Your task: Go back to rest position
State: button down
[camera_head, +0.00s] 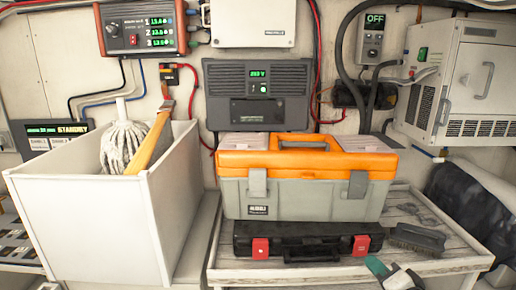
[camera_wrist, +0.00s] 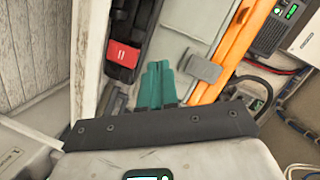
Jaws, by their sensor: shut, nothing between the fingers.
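My gripper (camera_wrist: 158,68) shows in the wrist view with its two teal fingers side by side, shut and empty. In the head view, part of my gripper (camera_head: 377,265) shows at the bottom right, in front of the bench's front edge. It is close to the black case (camera_head: 310,246) with red latches and the dark brush (camera_head: 417,238). I cannot tell the exact gap to them. The rest of my arm is out of the head view.
A grey and orange toolbox (camera_head: 300,203) stands behind the black case on the wooden bench (camera_head: 225,264). A white bin (camera_head: 100,225) with a mop (camera_head: 123,145) and a yellow-handled tool stands left. Electrical units, cables and a white cabinet (camera_head: 470,85) line the back wall.

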jog(key=s+f+n+g+h, duration=0.1)
jog(key=s+f+n+g, duration=0.6)
jog(key=s+f, duration=1)
jog(key=s+f+n+g, duration=0.1)
jog(key=s+f+g, duration=0.1)
jog(key=s, duration=0.9)
jog(key=s+f+n+g+h, duration=0.1)
jog(key=s+g, duration=0.4)
jog(key=s, duration=0.6)
jog(key=shift+d+f+n+h, duration=0.2)
jog(key=shift+f+n+h, duration=0.15)
jog(key=shift+f, duration=0.4)
jog(key=shift+w, duration=0.15)
